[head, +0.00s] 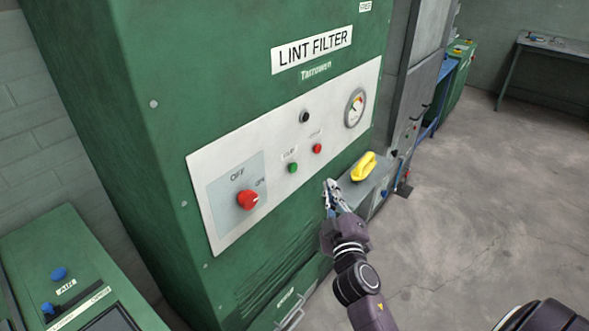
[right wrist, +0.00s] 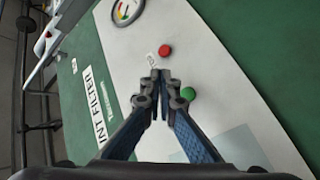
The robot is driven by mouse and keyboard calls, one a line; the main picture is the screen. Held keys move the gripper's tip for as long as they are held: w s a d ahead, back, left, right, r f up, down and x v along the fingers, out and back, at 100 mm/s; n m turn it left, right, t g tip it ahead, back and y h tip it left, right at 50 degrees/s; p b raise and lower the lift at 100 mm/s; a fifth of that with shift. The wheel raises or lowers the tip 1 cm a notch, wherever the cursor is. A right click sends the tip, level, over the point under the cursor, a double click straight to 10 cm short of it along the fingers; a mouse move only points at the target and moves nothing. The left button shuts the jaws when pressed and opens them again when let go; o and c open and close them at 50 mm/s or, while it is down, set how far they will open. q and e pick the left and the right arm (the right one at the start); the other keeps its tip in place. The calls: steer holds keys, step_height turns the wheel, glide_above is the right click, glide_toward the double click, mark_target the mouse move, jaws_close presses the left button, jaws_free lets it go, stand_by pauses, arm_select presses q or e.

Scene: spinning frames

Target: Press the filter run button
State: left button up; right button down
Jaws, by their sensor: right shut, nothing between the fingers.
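The lint filter cabinet (head: 230,110) is a tall green box with a white control panel (head: 225,165) on its front. A small green button (head: 293,168) sits on the panel, left of and below a red button (head: 317,148); the small labels above them are too blurred to read surely. My right gripper (head: 331,186) is shut and empty, in front of the panel's lower right part. In the right wrist view its fingertips (right wrist: 161,76) appear between the red button (right wrist: 165,50) and the green button (right wrist: 188,93). I cannot tell if they touch the panel. My left gripper is not in view.
The panel also carries a red OFF/ON knob (head: 247,200), a black button (head: 305,116) and a gauge (head: 355,107). A yellow object (head: 364,166) lies on a grey ledge right of the gripper. A green console (head: 70,270) stands at lower left. Open floor (head: 470,220) lies right.

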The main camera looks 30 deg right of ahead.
mark_target(292, 168)
steer(key=w+a+b, duration=0.1)
steer(key=w+a, duration=0.2)
steer(key=w, duration=0.4)
steer(key=shift+w, duration=0.3)
steer(key=shift+a, duration=0.1)
steer(key=shift+w, duration=0.1)
stand_by(1.0)
steer(key=shift+w+a+b, duration=0.15)
steer(key=shift+w+b, duration=0.15)
steer(key=shift+w+a+b, duration=0.25)
steer(key=shift+w+b, duration=0.05)
steer(key=shift+w, duration=0.2)
stand_by(0.8)
stand_by(0.4)
steer(key=shift+s+d+p, duration=0.15)
steer(key=shift+s+d, duration=0.05)
steer(key=shift+s, duration=0.25)
steer(key=shift+s+d+p, duration=0.15)
steer(key=shift+s+d, duration=0.05)
steer(key=shift+s, duration=0.25)
